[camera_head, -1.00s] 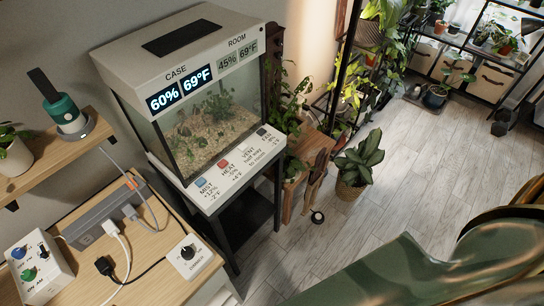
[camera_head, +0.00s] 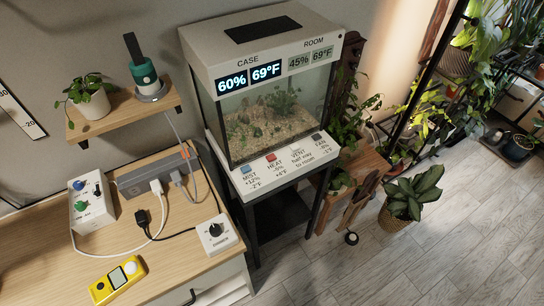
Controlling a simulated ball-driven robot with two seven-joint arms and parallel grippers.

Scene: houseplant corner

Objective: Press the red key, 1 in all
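The red key (camera_head: 271,158) sits on the white front ledge of the terrarium case (camera_head: 263,55), above the label HEAT with -5% and +4°F as far as I can read it. A blue key (camera_head: 246,169) labelled MIST is to its left. A pale key (camera_head: 295,150) labelled VENT and a dark key (camera_head: 317,138) labelled FAN are to its right. The case display (camera_head: 249,78) reads 60% and 69°F. The room display (camera_head: 311,56) reads 45% and 69°F. Neither of my grippers is in view.
A wooden bench (camera_head: 180,265) at left holds a power strip (camera_head: 158,172), a switch box (camera_head: 93,204), a dimmer (camera_head: 217,235) and a yellow meter (camera_head: 117,279). A shelf (camera_head: 115,116) hangs above. A potted plant (camera_head: 412,190) stands on open floor at right.

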